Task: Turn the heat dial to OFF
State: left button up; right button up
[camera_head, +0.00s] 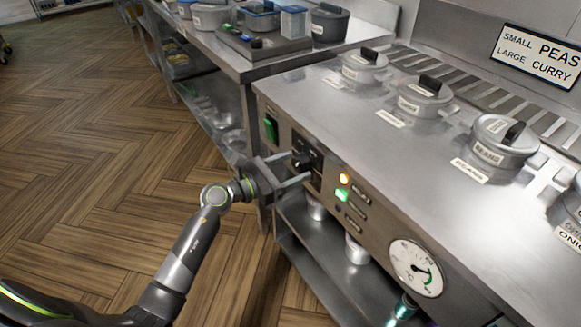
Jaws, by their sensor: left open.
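The black heat dial (302,158) sits on a dark plate on the steel front panel of the range, left of the indicator lamps. My left gripper (301,165) is open in front of this panel, its two fingers pointing at the dial. One finger lies above and left of the dial, the other below and right of it. I cannot tell whether either finger touches it. The dial's markings are too small to read, so its setting is unclear. My right gripper does not show.
A yellow lamp (344,179) and a green lamp (341,195) are lit beside the dial. A green switch (271,129) is to the left, a round gauge (416,268) to the right. Lidded pots, including one marked beans (497,143), stand on the steel top.

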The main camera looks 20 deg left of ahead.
pick_arm(q)
jog(key=c, duration=0.9)
jog(key=shift+c, duration=0.3)
